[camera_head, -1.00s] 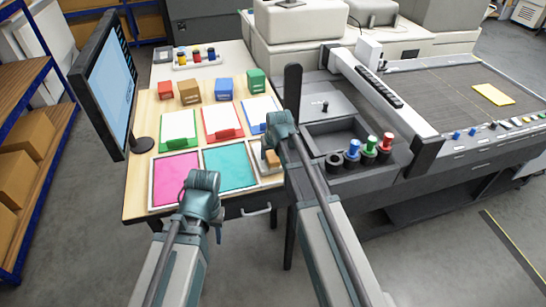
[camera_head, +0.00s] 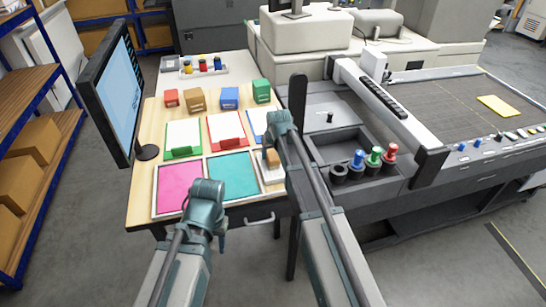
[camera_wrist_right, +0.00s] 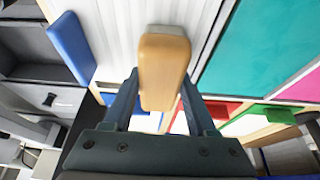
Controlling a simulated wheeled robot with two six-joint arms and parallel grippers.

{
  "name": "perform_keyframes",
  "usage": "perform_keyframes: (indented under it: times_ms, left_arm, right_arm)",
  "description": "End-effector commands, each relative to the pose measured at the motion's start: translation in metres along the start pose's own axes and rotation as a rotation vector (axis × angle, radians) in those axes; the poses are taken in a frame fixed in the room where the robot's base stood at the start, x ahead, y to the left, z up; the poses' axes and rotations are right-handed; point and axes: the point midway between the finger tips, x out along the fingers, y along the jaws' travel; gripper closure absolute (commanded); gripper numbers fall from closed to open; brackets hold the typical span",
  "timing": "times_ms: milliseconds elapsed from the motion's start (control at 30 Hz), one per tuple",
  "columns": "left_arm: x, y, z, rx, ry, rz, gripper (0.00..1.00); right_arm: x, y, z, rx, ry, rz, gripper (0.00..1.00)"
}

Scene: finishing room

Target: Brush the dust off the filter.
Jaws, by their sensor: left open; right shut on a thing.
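The filter (camera_head: 273,182) is a pale framed panel at the right front of the wooden table, right of the teal screen. In the right wrist view its white ribbed face (camera_wrist_right: 120,32) shows behind the brush. My right gripper (camera_head: 276,135) is shut on the brush, and the brush's wooden block (camera_wrist_right: 165,68) stands between its fingers. Dust cannot be made out. My left gripper (camera_head: 208,205) is open and empty in front of the table, its fingertips mostly hidden.
A pink screen (camera_head: 179,188) and a teal screen (camera_head: 232,172) lie left of the filter. Clipboards and small coloured boxes (camera_head: 229,97) stand behind. A monitor (camera_head: 112,90) is at the left. The machine (camera_head: 345,190) with several coloured-topped bottles stands close on the right.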

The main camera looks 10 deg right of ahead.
Motion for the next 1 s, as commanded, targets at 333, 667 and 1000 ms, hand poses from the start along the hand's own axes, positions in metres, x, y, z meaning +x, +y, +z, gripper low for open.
perform_keyframes:
  times_ms: [333, 667, 1000]
  left_arm:
    - [0.000, 0.000, 0.000, 0.000, 0.000, 0.000, 0.55]
    - [-0.001, 0.000, 0.000, 0.000, 0.000, 0.000, 0.55]
    - [-0.001, 0.000, 0.000, 0.000, 0.000, 0.000, 0.55]
  right_arm:
    - [0.005, 0.000, -0.010, 0.000, -0.001, 0.000, 0.87]
    - [0.013, 0.000, -0.035, 0.000, -0.001, 0.000, 0.87]
    - [0.013, 0.000, -0.035, 0.000, -0.001, 0.000, 0.87]
